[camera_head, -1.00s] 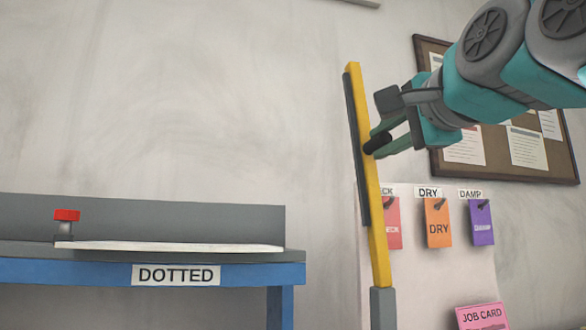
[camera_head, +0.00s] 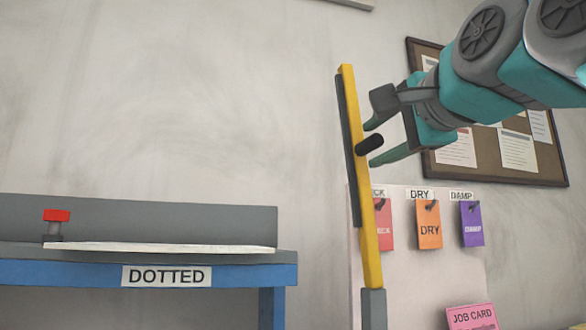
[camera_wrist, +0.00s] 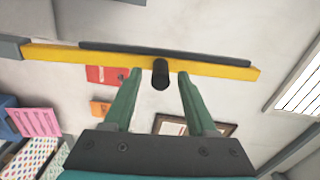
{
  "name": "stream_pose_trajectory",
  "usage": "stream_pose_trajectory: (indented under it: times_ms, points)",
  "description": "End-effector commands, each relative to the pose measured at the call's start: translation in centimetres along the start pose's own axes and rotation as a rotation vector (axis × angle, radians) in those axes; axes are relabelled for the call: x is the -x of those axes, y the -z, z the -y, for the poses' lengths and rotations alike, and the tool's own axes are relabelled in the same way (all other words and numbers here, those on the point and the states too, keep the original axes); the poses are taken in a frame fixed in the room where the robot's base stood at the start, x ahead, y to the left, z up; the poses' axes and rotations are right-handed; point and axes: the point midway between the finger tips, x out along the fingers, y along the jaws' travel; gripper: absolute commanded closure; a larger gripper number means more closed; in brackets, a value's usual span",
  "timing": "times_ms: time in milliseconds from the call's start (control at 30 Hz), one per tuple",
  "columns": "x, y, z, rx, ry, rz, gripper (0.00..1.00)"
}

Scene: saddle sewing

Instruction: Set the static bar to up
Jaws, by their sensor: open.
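The static bar is a yellow bar (camera_head: 364,200) with a dark strip along its left side, standing nearly upright on a grey post (camera_head: 373,307) in the head view. A short black knob (camera_head: 369,145) sticks out of its middle. My gripper (camera_head: 370,145) is open, with one finger above the knob and one below it, apart from it. In the wrist view the yellow bar (camera_wrist: 215,69) runs across the top, and the knob (camera_wrist: 160,74) lies between my open gripper's fingertips (camera_wrist: 160,72).
A blue bench (camera_head: 60,272) labelled DOTTED, with a red knob (camera_head: 56,215) on it, stands at left. Hanging tags (camera_head: 429,225) and a pink job card (camera_head: 471,317) are right of the bar. A corkboard (camera_head: 550,170) hangs behind my arm. The wall left of the bar is clear.

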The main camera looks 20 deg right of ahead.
Motion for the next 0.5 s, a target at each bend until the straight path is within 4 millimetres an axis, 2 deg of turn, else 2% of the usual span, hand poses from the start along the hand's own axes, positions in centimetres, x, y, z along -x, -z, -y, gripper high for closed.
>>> stream_pose_trajectory:
  times_ms: [400, 500]
  points:
    - [6.2, 0.0, 0.0, 0.0, 0.003, -0.001, 0.43]
    - [7.0, 0.0, 0.0, 0.0, 0.002, -0.001, 0.43]
